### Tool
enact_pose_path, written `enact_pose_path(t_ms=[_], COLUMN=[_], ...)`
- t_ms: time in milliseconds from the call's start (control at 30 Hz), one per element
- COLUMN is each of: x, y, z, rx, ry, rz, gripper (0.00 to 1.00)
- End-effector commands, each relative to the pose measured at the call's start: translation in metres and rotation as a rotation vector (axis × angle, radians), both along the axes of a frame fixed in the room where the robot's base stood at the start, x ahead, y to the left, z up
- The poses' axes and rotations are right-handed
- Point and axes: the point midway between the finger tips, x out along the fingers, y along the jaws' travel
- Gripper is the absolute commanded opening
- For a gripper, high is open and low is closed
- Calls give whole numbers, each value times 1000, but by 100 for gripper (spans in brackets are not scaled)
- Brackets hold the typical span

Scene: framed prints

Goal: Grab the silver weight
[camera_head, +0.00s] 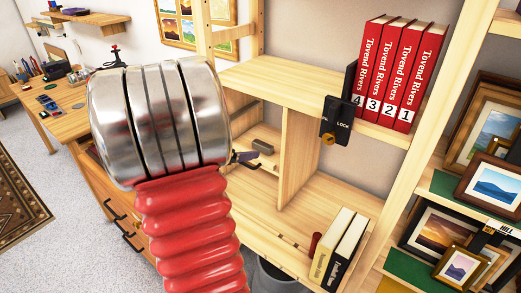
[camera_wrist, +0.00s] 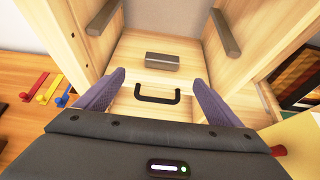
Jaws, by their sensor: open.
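A small grey metallic block, which looks like the silver weight (camera_wrist: 162,61), lies on the pale wood surface inside a compartment in the wrist view. It also shows in the head view (camera_head: 263,146), just right of my arm. My gripper (camera_wrist: 158,82) is open, its two purple fingers spread apart. The block is beyond the fingertips, between them in the picture and apart from both. A black handle (camera_wrist: 157,95) lies between the fingers, nearer than the block. In the head view my arm hides most of the gripper; only a purple finger tip shows near the block.
Wooden walls flank the compartment, with grey bars (camera_wrist: 103,18) (camera_wrist: 225,33) on both sides. Red numbered books (camera_head: 395,75) stand on the shelf above, beside a black lock device (camera_head: 338,118). Two books (camera_head: 342,250) stand lower right. Framed pictures (camera_head: 490,185) fill the right shelves.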

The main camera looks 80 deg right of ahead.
Motion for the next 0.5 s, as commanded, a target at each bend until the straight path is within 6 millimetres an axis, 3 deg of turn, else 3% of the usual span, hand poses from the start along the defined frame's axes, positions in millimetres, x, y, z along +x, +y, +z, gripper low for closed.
enact_pose_path(t_ms=[500], x=[-26], y=[-57], z=[-34], rx=[1], ry=[0], rz=[-2], gripper=[88])
